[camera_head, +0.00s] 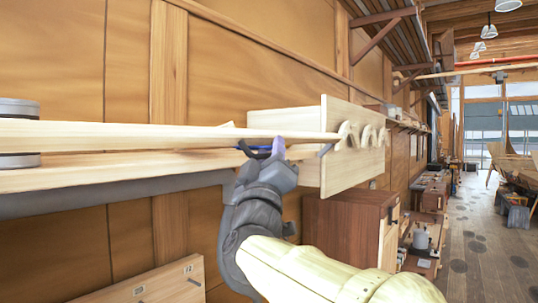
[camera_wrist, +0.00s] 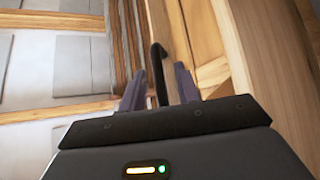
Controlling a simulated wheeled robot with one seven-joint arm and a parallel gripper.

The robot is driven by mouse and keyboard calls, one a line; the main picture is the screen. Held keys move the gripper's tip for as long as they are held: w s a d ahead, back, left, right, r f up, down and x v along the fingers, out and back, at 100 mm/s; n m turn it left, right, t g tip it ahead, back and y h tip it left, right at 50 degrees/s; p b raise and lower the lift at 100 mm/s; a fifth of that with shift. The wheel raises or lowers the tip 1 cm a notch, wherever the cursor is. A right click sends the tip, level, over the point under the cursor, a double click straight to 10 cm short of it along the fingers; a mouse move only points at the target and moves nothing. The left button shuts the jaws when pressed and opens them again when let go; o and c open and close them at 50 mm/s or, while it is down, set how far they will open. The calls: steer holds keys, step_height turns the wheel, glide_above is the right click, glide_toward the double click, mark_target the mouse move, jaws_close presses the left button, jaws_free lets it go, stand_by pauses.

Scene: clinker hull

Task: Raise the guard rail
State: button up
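The guard rail looks to be the long pale wooden bar (camera_head: 130,136) in the head view. It runs nearly level along a shelf, from the left edge to the rounded wooden pieces on a board. My gripper (camera_head: 262,150) is at the rail's right part, close against it or just in front; I cannot tell if they touch. In the wrist view my gripper (camera_wrist: 159,88) has its two fingers apart. A black curved rod or hook (camera_wrist: 157,75) stands between them, with gaps visible on both sides. What the rod joins to is hidden.
A pale shelf (camera_head: 100,177) lies below the bar, with a grey cylinder (camera_head: 20,158) at its left. The board (camera_head: 345,170) carries several rounded wooden pieces. A brown cabinet (camera_head: 345,235) stands beneath. Open floor (camera_head: 490,250) lies at the right.

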steer(key=shift+s+f, duration=0.15)
steer(key=shift+f, duration=0.15)
steer(key=b+v, duration=0.9)
steer(key=v, duration=0.7)
steer(key=shift+s+f, duration=0.15)
steer(key=shift+s, duration=0.2)
steer(key=shift+a, duration=0.15)
